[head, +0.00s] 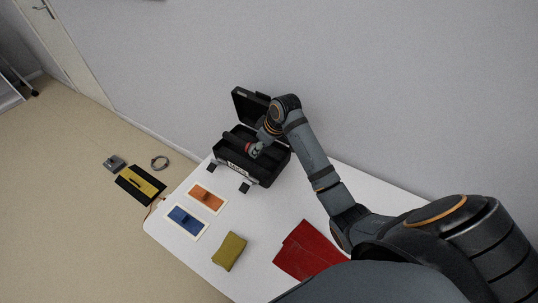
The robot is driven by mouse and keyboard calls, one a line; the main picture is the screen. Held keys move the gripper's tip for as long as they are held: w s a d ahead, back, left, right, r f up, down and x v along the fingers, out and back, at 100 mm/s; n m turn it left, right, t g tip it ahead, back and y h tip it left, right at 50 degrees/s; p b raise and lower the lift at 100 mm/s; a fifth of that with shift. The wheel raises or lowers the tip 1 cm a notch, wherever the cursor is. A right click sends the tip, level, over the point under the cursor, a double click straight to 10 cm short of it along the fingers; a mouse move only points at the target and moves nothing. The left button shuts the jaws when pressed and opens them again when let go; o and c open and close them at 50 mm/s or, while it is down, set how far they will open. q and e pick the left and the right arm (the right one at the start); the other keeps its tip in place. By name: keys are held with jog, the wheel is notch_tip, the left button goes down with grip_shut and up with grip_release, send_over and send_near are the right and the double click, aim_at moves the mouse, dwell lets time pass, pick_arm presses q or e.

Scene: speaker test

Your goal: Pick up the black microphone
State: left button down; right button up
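An open black case (268,176) stands at the far end of the white table, its lid (250,105) raised against the wall side. My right arm reaches from the right over the case, and my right gripper (254,151) is low inside it. Its fingertips are small and dark against the black interior, so I cannot tell whether they are open or shut. A red part shows beside the gripper. I cannot make out the black microphone for certain; dark shapes in the case blend together. My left gripper is out of view.
The white table (262,212) also bears an orange panel (207,197), a blue panel (186,221), an olive pouch (229,251) and a red cloth (303,255).

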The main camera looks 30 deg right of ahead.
jog(key=w+a+r+b, duration=0.1)
jog(key=a+r, duration=0.5)
jog(key=a, duration=0.4)
jog(key=shift+w+a, duration=0.3)
